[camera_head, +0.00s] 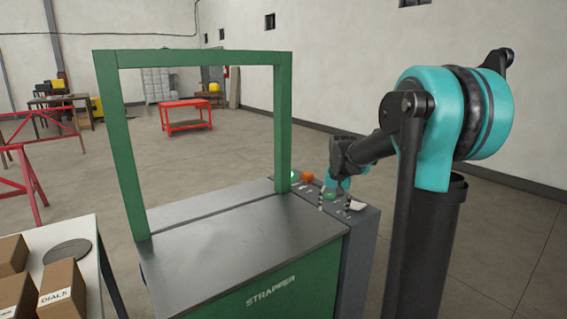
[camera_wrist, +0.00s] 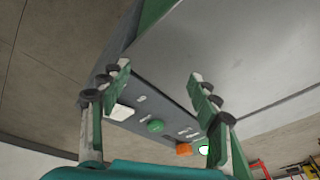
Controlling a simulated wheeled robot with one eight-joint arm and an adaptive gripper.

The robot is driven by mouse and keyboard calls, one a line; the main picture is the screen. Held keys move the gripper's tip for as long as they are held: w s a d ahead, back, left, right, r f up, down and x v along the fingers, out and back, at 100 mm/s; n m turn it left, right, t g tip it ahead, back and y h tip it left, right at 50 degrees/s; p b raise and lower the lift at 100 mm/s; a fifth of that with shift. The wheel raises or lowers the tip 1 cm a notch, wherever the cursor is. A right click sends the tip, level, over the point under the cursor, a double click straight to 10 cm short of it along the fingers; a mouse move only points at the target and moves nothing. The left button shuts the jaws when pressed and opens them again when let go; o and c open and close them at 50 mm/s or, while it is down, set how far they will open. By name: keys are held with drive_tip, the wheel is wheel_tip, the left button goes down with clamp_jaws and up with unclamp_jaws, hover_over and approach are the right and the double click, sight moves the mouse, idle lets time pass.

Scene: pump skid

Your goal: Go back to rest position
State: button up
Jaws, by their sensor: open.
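My gripper (camera_wrist: 158,100) is open and empty in the wrist view, its two fingers spread wide on either side of the control panel (camera_wrist: 150,103). The panel holds a green button (camera_wrist: 155,126), an orange knob (camera_wrist: 183,149), a lit green button (camera_wrist: 204,150) and a white piece (camera_wrist: 122,112). In the head view my arm reaches to the grey control panel (camera_head: 357,222) on the right side of the green strapper (camera_head: 300,290).
The strapper's green frame (camera_head: 125,150) rises above its metal top (camera_head: 235,245). A white table (camera_head: 85,228) with cardboard boxes (camera_head: 62,285) stands at the left. A red table (camera_head: 185,118) and red trestles (camera_head: 40,180) are farther back. Floor to the right is clear.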

drive_tip(key=s+f+n, duration=0.1)
drive_tip(key=s+f, duration=0.3)
drive_tip(key=s, duration=0.5)
drive_tip(key=s+d+f+n+t, duration=0.1)
drive_tip(key=s+f, duration=0.4)
drive_tip(key=s, duration=0.5)
drive_tip(key=s+f+n, duration=0.1)
drive_tip(key=s+f, duration=0.3)
drive_tip(key=s, duration=0.5)
drive_tip(key=shift+s+d+f+n, duration=0.2)
drive_tip(key=shift+s+n, duration=0.15)
drive_tip(key=shift+n, duration=0.05)
